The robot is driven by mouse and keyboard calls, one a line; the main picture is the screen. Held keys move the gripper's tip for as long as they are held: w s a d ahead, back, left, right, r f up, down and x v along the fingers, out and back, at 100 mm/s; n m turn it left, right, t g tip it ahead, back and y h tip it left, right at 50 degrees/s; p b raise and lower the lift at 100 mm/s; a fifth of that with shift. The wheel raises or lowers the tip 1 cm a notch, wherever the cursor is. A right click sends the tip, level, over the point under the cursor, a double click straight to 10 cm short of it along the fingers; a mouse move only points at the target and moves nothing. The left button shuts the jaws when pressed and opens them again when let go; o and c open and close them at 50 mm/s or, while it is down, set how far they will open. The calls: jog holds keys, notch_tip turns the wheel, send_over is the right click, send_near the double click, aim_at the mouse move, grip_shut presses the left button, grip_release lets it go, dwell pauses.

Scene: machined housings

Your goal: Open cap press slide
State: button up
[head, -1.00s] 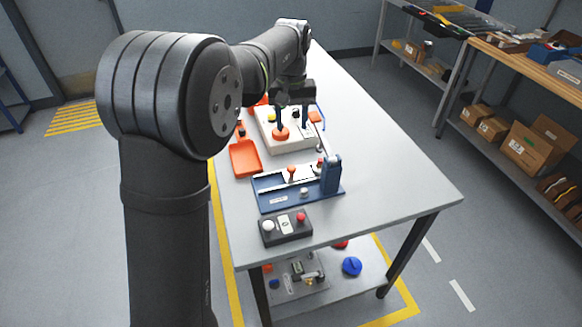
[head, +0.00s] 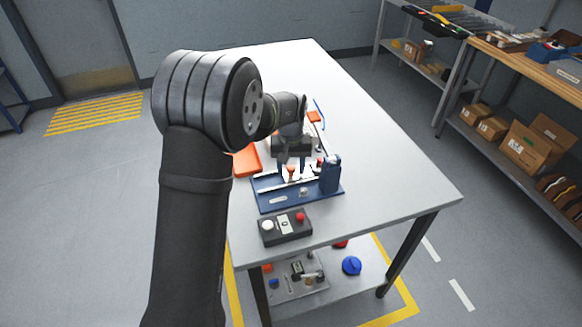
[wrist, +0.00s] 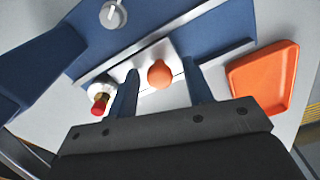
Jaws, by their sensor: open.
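The cap press has a blue base plate (head: 270,202) with a blue upright block (head: 331,174) at its right end. Its pale slide bears an orange ball knob (head: 291,171); the knob also shows in the wrist view (wrist: 159,75). My gripper (head: 292,166) is open, pointing down over the slide. In the wrist view, its two dark blue fingers (wrist: 160,70) stand on either side of the knob, with visible gaps. A small red-topped part (wrist: 98,99) on a white seat is left of the fingers. Whether the fingertips reach knob height is unclear.
An orange tray (head: 246,160) lies left of the press; it also shows in the wrist view (wrist: 262,78). A dark button box (head: 285,227) with white and red buttons stands in front. A silver knob (wrist: 113,14) sits on the base. The table's right side is clear.

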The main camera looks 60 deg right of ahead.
jog(key=shift+f, duration=0.25)
grip_shut()
jog(key=w+a, duration=0.7)
jog(key=shift+w+a, duration=0.25)
grip_release()
